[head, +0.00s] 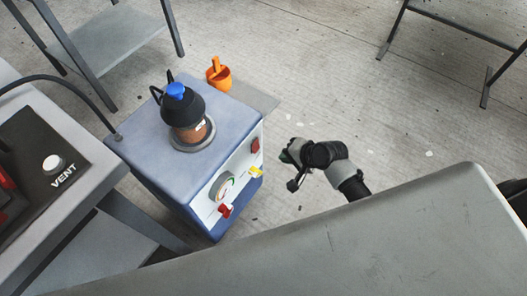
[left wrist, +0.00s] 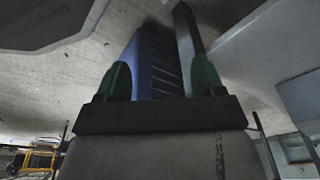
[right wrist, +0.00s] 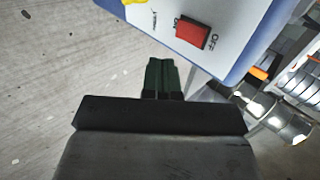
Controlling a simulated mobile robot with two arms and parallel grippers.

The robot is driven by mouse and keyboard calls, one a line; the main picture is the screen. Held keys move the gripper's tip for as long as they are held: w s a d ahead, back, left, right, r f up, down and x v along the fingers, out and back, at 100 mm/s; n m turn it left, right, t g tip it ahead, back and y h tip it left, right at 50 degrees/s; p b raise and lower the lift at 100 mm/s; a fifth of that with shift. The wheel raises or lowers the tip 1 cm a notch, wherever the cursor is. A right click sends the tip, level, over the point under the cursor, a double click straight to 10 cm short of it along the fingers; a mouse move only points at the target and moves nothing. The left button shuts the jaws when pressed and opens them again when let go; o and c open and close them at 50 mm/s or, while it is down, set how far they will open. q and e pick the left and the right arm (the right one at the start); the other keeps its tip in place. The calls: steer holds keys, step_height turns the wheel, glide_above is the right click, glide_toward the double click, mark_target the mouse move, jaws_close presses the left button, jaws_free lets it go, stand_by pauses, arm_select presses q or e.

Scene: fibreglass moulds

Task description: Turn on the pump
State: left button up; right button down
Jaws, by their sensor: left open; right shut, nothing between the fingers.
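The pump (head: 158,166) is a blue-grey box with a white front panel (head: 212,200), on the floor left of centre in the head view. The panel bears a round gauge (head: 222,185), a yellow part (head: 257,171), a red part at the far end (head: 255,146) and another near the gauge (head: 225,210). The right wrist view shows a red rocker switch (right wrist: 192,32) marked ON and OFF. My right gripper (head: 287,156) is shut and empty, apart from the panel; its fingertips (right wrist: 162,62) point towards it. My left gripper (left wrist: 160,78) is open, outside the head view.
A black-capped reddish canister (head: 190,133) stands on the pump's top. An orange cup (head: 220,78) is on the floor behind. A VENT console (head: 60,150) is at left, with a hose to the pump. A grey surface (head: 330,250) fills the foreground.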

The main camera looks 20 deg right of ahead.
mark_target(256, 146)
arm_select(q)
steer(key=w+r+b, duration=0.3)
steer(key=r, duration=0.8)
steer(key=shift+d+t, duration=0.15)
steer(key=shift+t, duration=0.25)
arm_select(e)
steer(key=w+a+f, duration=0.5)
steer(key=w, duration=0.1)
steer(key=shift+w+f, duration=0.15)
steer(key=shift+w, duration=0.2)
arm_select(q)
steer(key=shift+r, duration=0.65)
arm_select(e)
steer(key=shift+w+a, duration=0.1)
steer(key=shift+a, duration=0.1)
arm_select(q)
steer(key=shift+f, duration=0.15)
